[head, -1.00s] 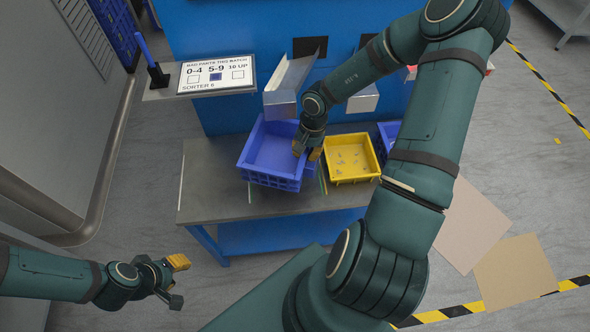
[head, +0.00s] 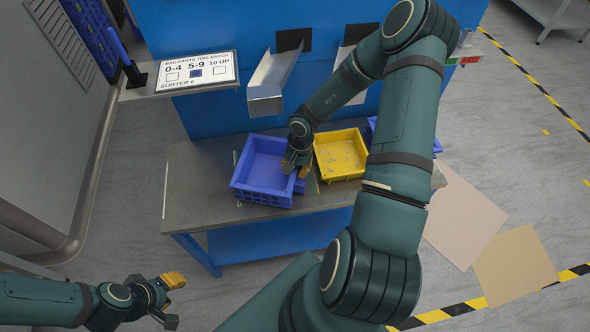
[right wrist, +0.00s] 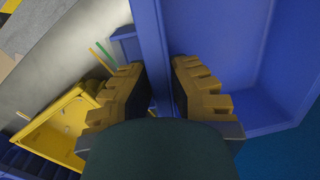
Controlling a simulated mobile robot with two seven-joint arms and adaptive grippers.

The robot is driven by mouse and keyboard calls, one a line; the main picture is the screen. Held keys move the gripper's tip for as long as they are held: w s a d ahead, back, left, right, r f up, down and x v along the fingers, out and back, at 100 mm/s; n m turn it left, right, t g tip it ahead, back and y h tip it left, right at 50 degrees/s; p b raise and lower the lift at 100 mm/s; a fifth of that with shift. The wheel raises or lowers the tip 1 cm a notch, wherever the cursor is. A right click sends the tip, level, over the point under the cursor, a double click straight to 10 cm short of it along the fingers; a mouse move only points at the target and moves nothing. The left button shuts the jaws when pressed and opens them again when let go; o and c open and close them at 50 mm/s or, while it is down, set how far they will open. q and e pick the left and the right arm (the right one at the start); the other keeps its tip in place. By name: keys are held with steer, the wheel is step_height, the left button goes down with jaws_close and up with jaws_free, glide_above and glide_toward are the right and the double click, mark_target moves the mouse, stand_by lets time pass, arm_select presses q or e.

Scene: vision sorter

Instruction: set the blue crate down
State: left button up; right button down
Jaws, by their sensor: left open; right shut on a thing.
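The blue crate (head: 238,187) is at the left part of the grey table (head: 185,180), below the left chute. It looks empty and about level; whether its base touches the table I cannot tell. My right gripper (head: 297,169) is shut on the crate's right wall. In the right wrist view the crate wall (right wrist: 152,45) runs between the two yellow-padded fingers (right wrist: 160,95), and the empty inside shows to the right. My left gripper (head: 174,300) is open and empty, low at the left, away from the table.
A yellow tray (head: 341,177) with small parts stands just right of the crate, with thin coloured lines between. Another blue crate (head: 437,145) is partly hidden behind my right arm. Metal chutes (head: 275,75) hang above. The table's left end is clear.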

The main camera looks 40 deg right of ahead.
steer(key=c, duration=1.1)
jaws_free()
steer(key=shift+f, duration=0.15)
steer(key=shift+r, duration=0.3)
step_height(320, 180, up, 10)
steer(key=d+p, duration=0.2)
steer(key=p, duration=0.4)
steer(key=w+a+f+n+t+h, duration=0.2)
steer(key=a+f+n, duration=0.15)
steer(key=a, duration=0.95)
steer(key=s+a+n+y, duration=0.1)
steer(key=s+a, duration=0.1)
steer(key=a, duration=0.3)
steer(key=s+a+n+y, duration=0.1)
steer(key=s+a+n, duration=0.1)
steer(key=a, duration=0.2)
steer(key=s+a+n+y, duration=0.2)
steer(key=s+a, duration=0.1)
steer(key=a, duration=0.2)
steer(key=shift+a+f+n, duration=0.15)
steer(key=shift+a+n, duration=0.1)
steer(key=shift+a, duration=0.1)
